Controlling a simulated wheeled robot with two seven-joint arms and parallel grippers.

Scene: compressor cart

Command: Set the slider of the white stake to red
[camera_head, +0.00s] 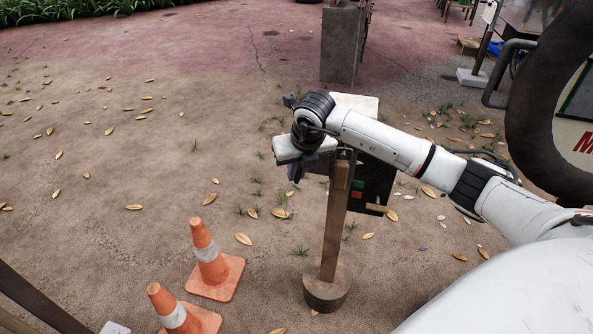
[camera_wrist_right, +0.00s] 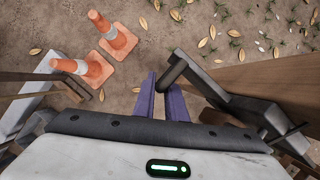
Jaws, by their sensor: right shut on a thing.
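My right gripper (camera_head: 295,172) is beside the upper part of a brown wooden post (camera_head: 333,225) on a round base. Its purple fingers also show in the wrist view (camera_wrist_right: 163,98). They are close together on the rounded end of a dark handle (camera_wrist_right: 177,72), which joins a dark box (camera_wrist_right: 245,108) beside the wood. In the head view a dark panel (camera_head: 374,182) with small red and green patches is behind the post, partly covered by my arm. I cannot clearly make out a white stake or its slider marks. My left gripper is out of view.
Two orange cones (camera_head: 213,262) (camera_head: 175,312) stand left of the post. A grey block (camera_head: 340,45) stands behind. A large dark ring (camera_head: 545,110) is at the right. Open leaf-strewn ground (camera_head: 110,170) lies to the left.

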